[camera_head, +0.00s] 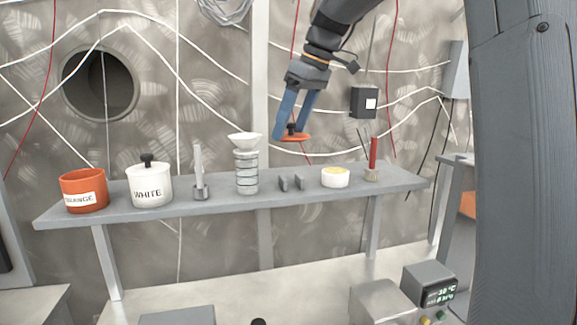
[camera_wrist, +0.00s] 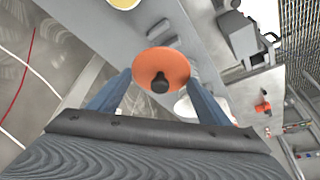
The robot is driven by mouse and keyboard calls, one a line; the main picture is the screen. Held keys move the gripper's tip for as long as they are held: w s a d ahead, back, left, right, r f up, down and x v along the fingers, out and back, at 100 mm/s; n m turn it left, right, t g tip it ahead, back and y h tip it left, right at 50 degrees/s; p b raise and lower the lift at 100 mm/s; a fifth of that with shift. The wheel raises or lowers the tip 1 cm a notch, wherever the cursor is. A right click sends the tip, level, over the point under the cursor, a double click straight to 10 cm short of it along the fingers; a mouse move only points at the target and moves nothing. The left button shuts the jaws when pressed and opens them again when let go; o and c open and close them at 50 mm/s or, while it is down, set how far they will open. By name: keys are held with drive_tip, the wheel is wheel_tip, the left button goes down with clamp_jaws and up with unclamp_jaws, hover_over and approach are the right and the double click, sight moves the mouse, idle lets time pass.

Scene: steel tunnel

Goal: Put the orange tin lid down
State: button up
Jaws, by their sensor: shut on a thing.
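The orange tin lid (camera_head: 294,137) is a flat orange disc with a black knob. My gripper (camera_head: 291,127) is shut on its knob and holds the lid in the air above the shelf, over the part between the stacked rings and the cream bowl. In the wrist view the lid (camera_wrist: 161,66) sits between my blue fingers (camera_wrist: 160,84), knob toward the camera.
On the shelf stand a white tin (camera_head: 150,187) with its lid on, a grey upright tool (camera_head: 199,172), stacked rings under a white funnel (camera_head: 246,172), small grey holders (camera_head: 291,183), a cream bowl (camera_head: 335,178) and a red-handled item (camera_head: 373,160). Gaps between them are small.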

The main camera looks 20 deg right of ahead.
wheel_tip(320, 180, down, 8)
drive_tip(key=shift+s+r+p, duration=0.1)
drive_tip(key=shift+p, duration=0.85)
drive_tip(key=shift+f, duration=0.35)
drive_tip(key=shift+f, duration=0.45)
drive_tip(key=o, duration=1)
